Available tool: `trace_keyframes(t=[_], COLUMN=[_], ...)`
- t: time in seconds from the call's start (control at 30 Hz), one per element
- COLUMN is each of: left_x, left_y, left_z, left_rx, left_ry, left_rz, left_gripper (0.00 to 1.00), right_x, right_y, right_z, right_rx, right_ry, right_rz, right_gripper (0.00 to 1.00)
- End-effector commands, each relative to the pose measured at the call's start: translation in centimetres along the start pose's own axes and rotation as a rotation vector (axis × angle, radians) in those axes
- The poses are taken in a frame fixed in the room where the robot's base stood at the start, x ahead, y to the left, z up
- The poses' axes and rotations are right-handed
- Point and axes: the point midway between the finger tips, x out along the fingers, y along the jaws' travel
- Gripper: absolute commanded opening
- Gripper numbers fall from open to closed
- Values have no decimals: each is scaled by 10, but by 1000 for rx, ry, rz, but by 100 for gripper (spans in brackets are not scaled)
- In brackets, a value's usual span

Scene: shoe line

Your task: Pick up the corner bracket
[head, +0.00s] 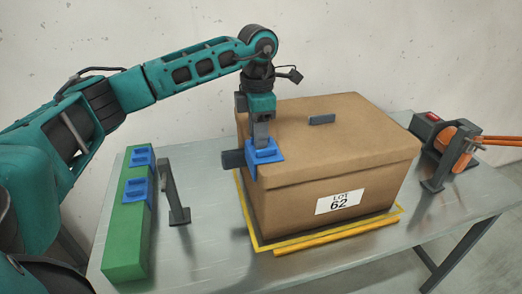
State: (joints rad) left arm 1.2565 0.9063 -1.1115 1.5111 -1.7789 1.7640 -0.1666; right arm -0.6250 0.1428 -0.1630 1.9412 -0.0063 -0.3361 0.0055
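A blue corner bracket (267,156) shows at the left top edge of the brown box (300,190), in front of the lid. My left gripper (261,135) points down from above, and its fingers close on the bracket's upper part. The far finger is mostly hidden. I cannot tell whether the bracket touches the box. Two more blue brackets, one farther back (141,157) and one nearer (138,186), sit on a green block (125,240) at the left. My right gripper is not in view.
The box, labelled LOT 62, stands on the metal table (215,265) within a yellow outline (250,228). A grey post (173,190) stands between green block and box. A dark tool with orange straps (455,148) is at the right. Small dark blocks (322,119) show around the lid.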

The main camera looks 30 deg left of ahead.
Motion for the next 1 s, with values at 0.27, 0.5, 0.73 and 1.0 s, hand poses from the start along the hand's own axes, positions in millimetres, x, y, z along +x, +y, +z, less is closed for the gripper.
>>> trace_keyframes(t=[0.27, 0.5, 0.73, 1.0], left_x=[-1, -1, -1, -9], left_y=[0, 0, 0, 0], left_z=[0, 0, 0, 1], left_rx=[0, 0, 0, 0], left_ry=[0, 0, -1, -3], left_rz=[0, 0, 0, 1], left_gripper=[10, 0, 0, 0], right_x=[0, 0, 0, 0], right_y=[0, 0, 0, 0], right_z=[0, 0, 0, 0], right_rx=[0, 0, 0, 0], right_ry=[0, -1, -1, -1], right_rz=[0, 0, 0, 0], right_gripper=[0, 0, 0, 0])
